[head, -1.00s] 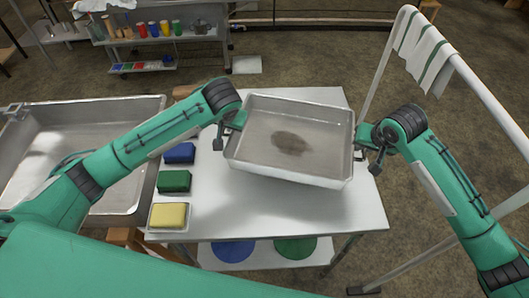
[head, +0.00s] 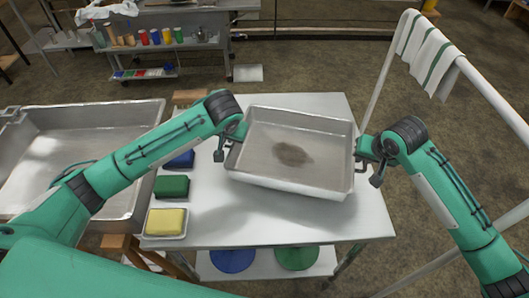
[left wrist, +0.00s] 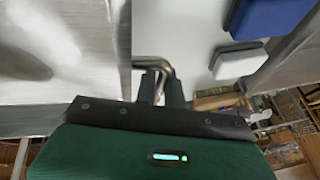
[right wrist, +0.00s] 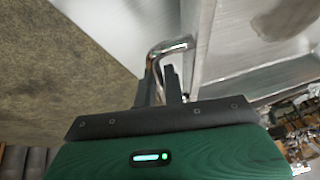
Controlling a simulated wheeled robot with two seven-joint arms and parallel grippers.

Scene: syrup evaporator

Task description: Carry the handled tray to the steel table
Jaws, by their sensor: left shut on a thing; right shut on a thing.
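The handled tray (head: 290,185) is a shallow rectangular metal pan with a dark brown patch on its floor. It is over the middle of the pale, smooth table (head: 345,225), which looks like the steel table. I cannot tell whether its underside touches the top. My left gripper (head: 236,133) is shut on the tray's left handle, a bent metal bar that shows in the left wrist view (left wrist: 155,62). My right gripper (head: 365,152) is shut on the right handle, seen in the right wrist view (right wrist: 170,47).
Blue (head: 181,159), green (head: 172,187) and yellow (head: 166,222) blocks lie along the table's left edge. A large metal basin (head: 135,195) stands left. A white rail frame (head: 480,85) with a striped cloth (head: 430,55) stands right. A shelf cart (head: 165,50) is behind.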

